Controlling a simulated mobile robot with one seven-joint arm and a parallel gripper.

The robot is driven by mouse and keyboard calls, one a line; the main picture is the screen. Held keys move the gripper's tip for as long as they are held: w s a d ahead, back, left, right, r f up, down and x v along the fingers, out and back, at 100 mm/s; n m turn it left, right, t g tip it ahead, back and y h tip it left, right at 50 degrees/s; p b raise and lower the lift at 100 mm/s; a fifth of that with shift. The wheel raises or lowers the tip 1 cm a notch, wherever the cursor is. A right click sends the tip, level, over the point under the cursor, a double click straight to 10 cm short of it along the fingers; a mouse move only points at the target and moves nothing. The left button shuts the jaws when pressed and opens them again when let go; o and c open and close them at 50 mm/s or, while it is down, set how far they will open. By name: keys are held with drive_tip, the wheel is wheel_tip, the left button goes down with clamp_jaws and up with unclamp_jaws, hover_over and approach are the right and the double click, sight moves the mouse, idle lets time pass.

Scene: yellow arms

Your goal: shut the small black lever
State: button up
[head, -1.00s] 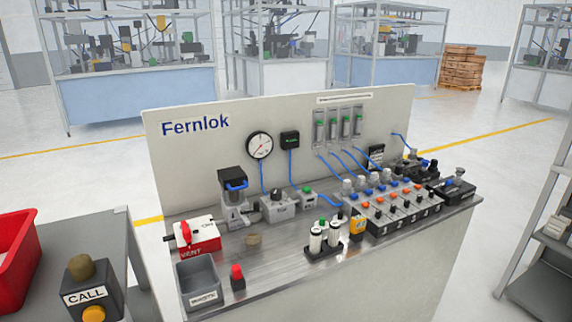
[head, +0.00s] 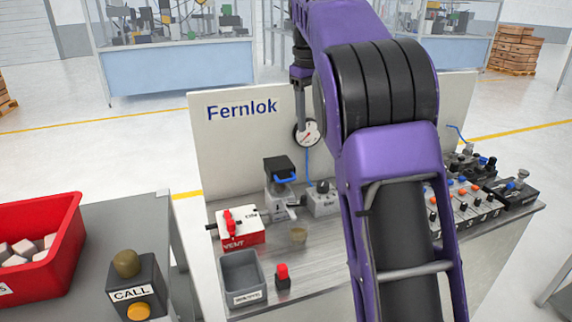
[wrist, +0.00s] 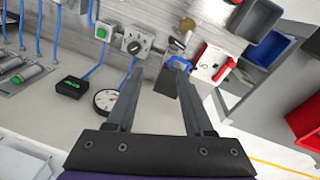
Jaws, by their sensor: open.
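A small black lever (head: 322,186) sits on a grey valve block (head: 325,204) below the pressure gauge. In the wrist view the black lever (wrist: 134,46) is on the face of its grey block, just past the left fingertip. My gripper (wrist: 157,70) is open and empty, its fingers spread above the bench. The right finger reaches toward the black-topped unit with a blue handle (wrist: 178,63). No contact with the lever is visible.
A white VENT box with a red lever (head: 240,228) stands to the left. A grey bin (head: 243,278) and a red button (head: 283,276) are in front. The gauge (head: 307,132) is on the panel (head: 235,140). My arm hides the middle of the bench.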

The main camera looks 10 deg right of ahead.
drive_tip(key=g+y, duration=0.1)
hover_over(303, 196)
wheel_tip(303, 196, down, 5)
wheel_tip(303, 196, down, 17)
drive_tip(key=b, duration=0.4)
drive_tip(key=shift+r, duration=0.2)
drive_tip(key=shift+c, duration=0.2)
clamp_jaws()
